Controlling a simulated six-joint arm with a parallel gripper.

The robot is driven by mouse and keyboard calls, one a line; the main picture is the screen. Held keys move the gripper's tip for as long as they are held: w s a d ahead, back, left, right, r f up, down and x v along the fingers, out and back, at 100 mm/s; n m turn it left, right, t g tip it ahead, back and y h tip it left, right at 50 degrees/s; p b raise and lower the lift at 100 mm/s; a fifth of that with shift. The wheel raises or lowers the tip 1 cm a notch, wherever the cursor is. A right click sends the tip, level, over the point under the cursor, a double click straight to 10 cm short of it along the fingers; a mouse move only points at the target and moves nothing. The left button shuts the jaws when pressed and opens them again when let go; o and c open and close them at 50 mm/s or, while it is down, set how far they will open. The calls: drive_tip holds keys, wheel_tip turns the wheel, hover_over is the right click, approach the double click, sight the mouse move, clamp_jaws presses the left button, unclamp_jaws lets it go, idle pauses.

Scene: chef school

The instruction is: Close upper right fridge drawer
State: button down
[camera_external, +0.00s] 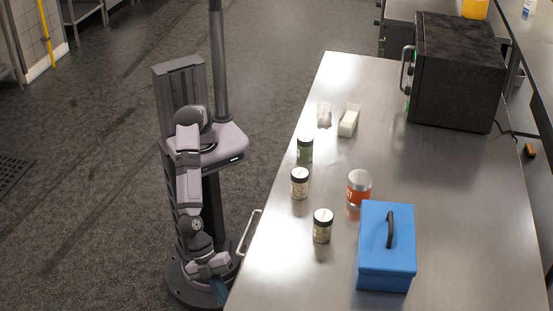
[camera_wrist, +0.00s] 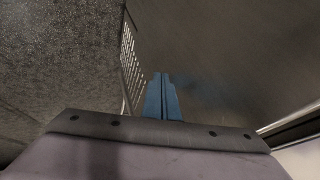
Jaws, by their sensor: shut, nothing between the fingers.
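The steel counter (camera_external: 300,240) fills the right of the external view, and its front side faces my arm. A metal bar handle (camera_external: 249,232) sticks out from that front side; the drawer fronts below the top are hidden. I cannot tell from this view how far any drawer stands open. My gripper (camera_external: 219,291) is low by the counter's front, below and left of the handle. In the wrist view its blue fingers (camera_wrist: 162,97) are together and empty, in front of a dark, smooth metal surface (camera_wrist: 220,50). I cannot tell whether they touch it.
On the counter stand several jars, including an orange-labelled one (camera_external: 359,190), a blue box (camera_external: 386,262), a white block (camera_external: 349,121) and a black oven (camera_external: 456,75). A perforated strip (camera_wrist: 131,65) borders the dark surface.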

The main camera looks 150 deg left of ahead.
drive_tip(key=shift+w+a, duration=0.15)
drive_tip(key=shift+a, duration=0.05)
drive_tip(key=shift+w+a, duration=0.85)
drive_tip(key=shift+d, duration=0.1)
drive_tip(key=s+d+r+b, duration=0.3)
drive_tip(key=s+r+b, duration=0.1)
drive_tip(key=s+r, duration=0.4)
drive_tip(key=shift+s+d, duration=0.2)
drive_tip(key=shift+s, duration=0.25)
